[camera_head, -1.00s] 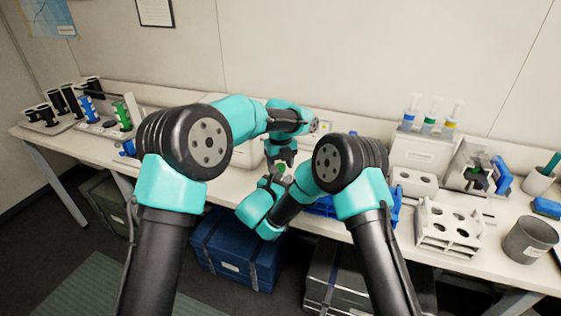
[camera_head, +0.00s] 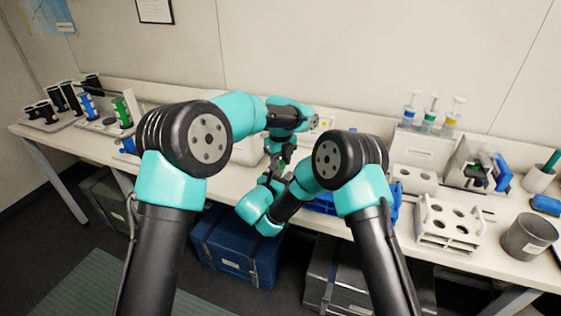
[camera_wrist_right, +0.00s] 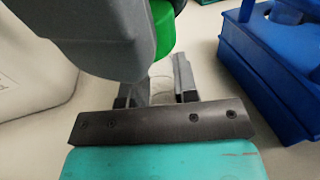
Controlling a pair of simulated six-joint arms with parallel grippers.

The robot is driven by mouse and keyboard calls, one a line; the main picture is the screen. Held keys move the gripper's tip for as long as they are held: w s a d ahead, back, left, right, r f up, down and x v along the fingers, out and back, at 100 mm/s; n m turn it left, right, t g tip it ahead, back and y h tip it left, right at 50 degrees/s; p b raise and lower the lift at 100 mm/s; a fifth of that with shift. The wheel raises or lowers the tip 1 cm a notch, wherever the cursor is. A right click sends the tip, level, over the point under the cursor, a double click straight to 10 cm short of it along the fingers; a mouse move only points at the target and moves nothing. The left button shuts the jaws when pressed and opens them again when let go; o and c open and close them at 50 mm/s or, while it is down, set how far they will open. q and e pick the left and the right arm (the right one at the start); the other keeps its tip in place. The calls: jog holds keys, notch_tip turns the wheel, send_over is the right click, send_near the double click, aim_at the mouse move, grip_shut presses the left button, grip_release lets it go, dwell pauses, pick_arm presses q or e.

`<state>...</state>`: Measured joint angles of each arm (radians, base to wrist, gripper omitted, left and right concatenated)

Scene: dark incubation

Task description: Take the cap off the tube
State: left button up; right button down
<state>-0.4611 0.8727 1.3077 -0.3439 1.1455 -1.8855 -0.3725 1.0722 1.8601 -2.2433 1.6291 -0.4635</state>
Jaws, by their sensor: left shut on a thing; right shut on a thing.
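In the right wrist view, a clear tube (camera_wrist_right: 161,86) stands between the two fingers of my right gripper (camera_wrist_right: 158,92), which is shut on it. A green cap (camera_wrist_right: 163,30) sits above the tube, partly hidden by the grey body of my left gripper. My left gripper (camera_wrist_right: 150,15) reaches in from above and is shut on the cap; its fingertips are mostly hidden. In the head view, my left gripper (camera_head: 286,156) is just above my right gripper (camera_head: 273,177), with a small bit of green between them. I cannot tell whether cap and tube are touching.
A blue rack (camera_wrist_right: 265,60) stands close by on the right in the right wrist view. In the head view, a white tube rack (camera_head: 447,226) and a grey cup (camera_head: 528,237) stand at the right. Black and coloured holders (camera_head: 88,105) stand at the far left.

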pick_arm(q)
jog(key=n, duration=1)
jog(key=shift+n, duration=0.3)
jog(key=n, duration=1.5)
jog(key=shift+n, duration=0.3)
jog(key=n, duration=0.5)
jog(key=shift+r, duration=0.1)
jog(key=n, duration=0.5)
jog(key=shift+n, duration=0.3)
jog(key=n, duration=0.4)
